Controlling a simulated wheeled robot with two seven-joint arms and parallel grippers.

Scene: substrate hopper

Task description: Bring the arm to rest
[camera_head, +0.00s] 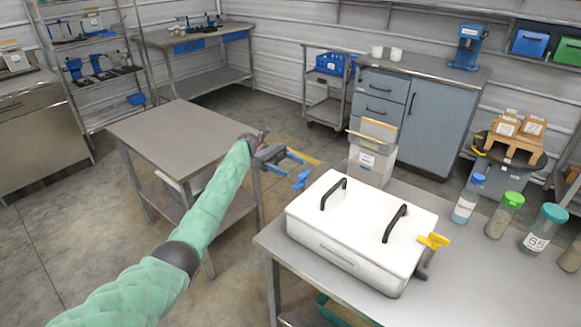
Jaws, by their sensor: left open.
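My left arm comes in from the bottom left in a green padded sleeve. My left gripper (292,168) is at its far end, in the air behind and left of the white box in the picture. Its jaws are open and I see nothing between them. My right gripper does not show.
A white lidded box (350,222) with two black handles stands on the near table (462,297). Jars with blue, green and teal lids, such as the blue-lidded jar (468,200), stand to its right. A bare grey table (170,130) is at the left, under my arm.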

